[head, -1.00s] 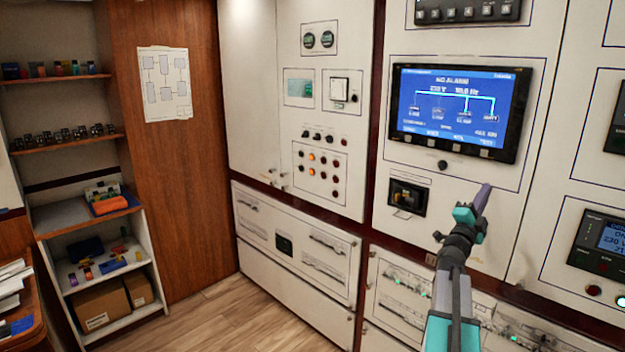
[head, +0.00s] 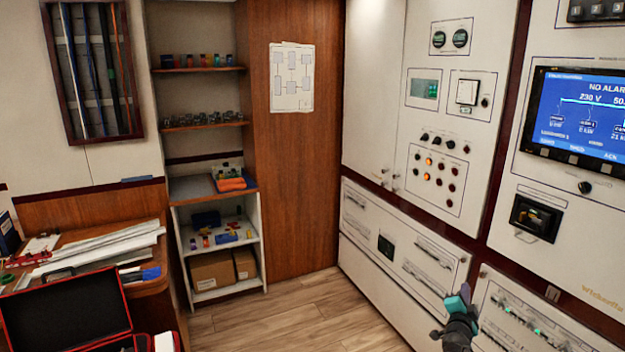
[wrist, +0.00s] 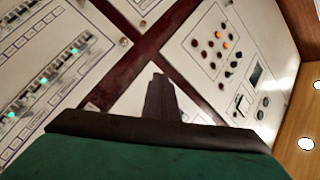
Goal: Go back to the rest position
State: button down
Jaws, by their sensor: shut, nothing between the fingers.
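My gripper (head: 463,292) is at the lower right of the head view, in front of the lower white cabinet panels. In the wrist view, its dark fingers (wrist: 160,95) are together with nothing between them. They point toward the dark red strips between the white panels. No object is held. Most of my arm is outside the head view.
White panels with a lit screen (head: 578,115) and a breaker row (head: 530,320) stand on the right. An open shelf (head: 215,185) stands at the back. A desk (head: 90,255) with papers and an open black case (head: 65,315) are at left. The wooden floor (head: 290,310) between is clear.

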jog(key=s+a+f+n+g+y, duration=0.2)
jog(key=s+a+f+n+y, duration=0.15)
jog(key=a+f, duration=1)
jog(key=s+a+f+n+g+y, duration=0.25)
jog(key=a+f+n+y, duration=0.2)
jog(key=a+f, duration=0.9)
jog(key=s+a+f+n+g+y, duration=0.2)
jog(key=s+a+f+g, duration=0.1)
jog(key=s+a+f, duration=0.4)
jog(key=s+a+f+n+g+b, duration=0.1)
jog(key=s+a+f+n+g, duration=0.15)
jog(key=s+f, duration=0.4)
jog(key=s+a+f+n+g, duration=0.1)
jog(key=s+a+f+g, duration=0.2)
jog(key=s, duration=0.7)
jog(key=s+r+n+g, duration=0.1)
jog(key=s+g, duration=0.3)
jog(key=s, duration=0.5)
jog(key=s+d+r+n+g, duration=0.1)
jog(key=s+n+g, duration=0.2)
jog(key=s, duration=0.7)
jog(key=shift+s+d+g, duration=0.25)
jog(key=shift+d+g, duration=0.05)
jog(key=shift+g, duration=0.1)
